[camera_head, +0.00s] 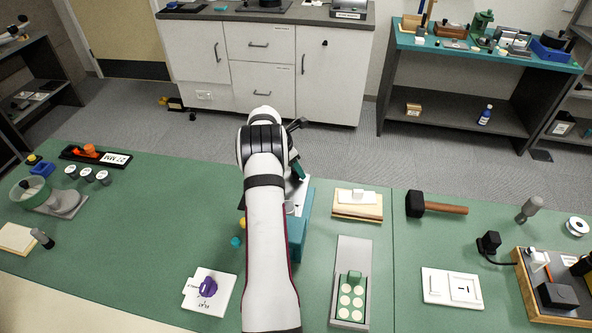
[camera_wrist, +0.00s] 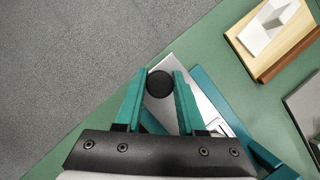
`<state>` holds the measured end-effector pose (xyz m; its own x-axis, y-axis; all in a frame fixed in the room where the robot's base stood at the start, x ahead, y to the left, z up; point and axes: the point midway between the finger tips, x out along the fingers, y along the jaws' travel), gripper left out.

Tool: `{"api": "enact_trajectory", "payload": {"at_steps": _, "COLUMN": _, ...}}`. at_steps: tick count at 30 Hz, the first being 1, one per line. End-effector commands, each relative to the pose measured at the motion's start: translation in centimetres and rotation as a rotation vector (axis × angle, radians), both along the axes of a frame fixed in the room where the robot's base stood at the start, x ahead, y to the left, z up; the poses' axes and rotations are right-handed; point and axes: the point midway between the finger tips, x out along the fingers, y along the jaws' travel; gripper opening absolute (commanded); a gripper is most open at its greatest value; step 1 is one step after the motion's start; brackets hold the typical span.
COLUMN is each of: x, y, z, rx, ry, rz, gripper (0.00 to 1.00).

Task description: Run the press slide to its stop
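A teal press body (camera_head: 300,222) stands on the green bench, mostly hidden behind my arm in the head view. It also shows in the wrist view (camera_wrist: 215,95), with a pale metal plate (camera_wrist: 200,105) beside it. My gripper (camera_wrist: 162,70) has its two teal fingers apart, with a round black knob (camera_wrist: 160,84) between them. The knob nearly fills the gap; I cannot tell whether the fingers touch it. In the head view my gripper (camera_head: 298,170) is partly hidden at the far end of the press. The slide's travel and stop cannot be made out.
A wooden block with a white piece (camera_head: 357,204) and a grey tray with pale discs (camera_head: 340,300) stand right of the press. A white plate with a purple knob (camera_head: 208,288) lies left of my arm. A mallet (camera_head: 436,206) lies farther right. The bench's far edge is close.

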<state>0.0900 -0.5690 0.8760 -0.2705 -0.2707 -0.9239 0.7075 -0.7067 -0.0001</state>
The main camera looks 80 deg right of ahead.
Motion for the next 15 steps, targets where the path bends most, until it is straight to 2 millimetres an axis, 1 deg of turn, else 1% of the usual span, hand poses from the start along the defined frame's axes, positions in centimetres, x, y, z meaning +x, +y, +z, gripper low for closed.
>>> {"api": "enact_trajectory", "payload": {"at_steps": 1, "x": -0.01, "y": -0.02, "z": 0.06, "rx": -0.001, "ry": -0.001, "rz": -0.001, "gripper": 0.46}}
{"api": "enact_trajectory", "payload": {"at_steps": 3, "x": -0.01, "y": -0.01, "z": 0.05, "rx": 0.0, "ry": 0.0, "rz": -0.001, "gripper": 0.58}}
{"api": "enact_trajectory", "payload": {"at_steps": 5, "x": -0.01, "y": -0.01, "z": 0.04, "rx": 0.0, "ry": 0.0, "rz": -0.001, "gripper": 0.69}}
{"api": "enact_trajectory", "payload": {"at_steps": 13, "x": 0.01, "y": 0.02, "z": 0.07, "rx": 0.0, "ry": 0.0, "rz": -0.001, "gripper": 0.69}}
{"api": "enact_trajectory", "payload": {"at_steps": 15, "x": 0.13, "y": 0.1, "z": 0.45, "rx": -0.001, "ry": -0.001, "rz": -0.001, "gripper": 0.69}}
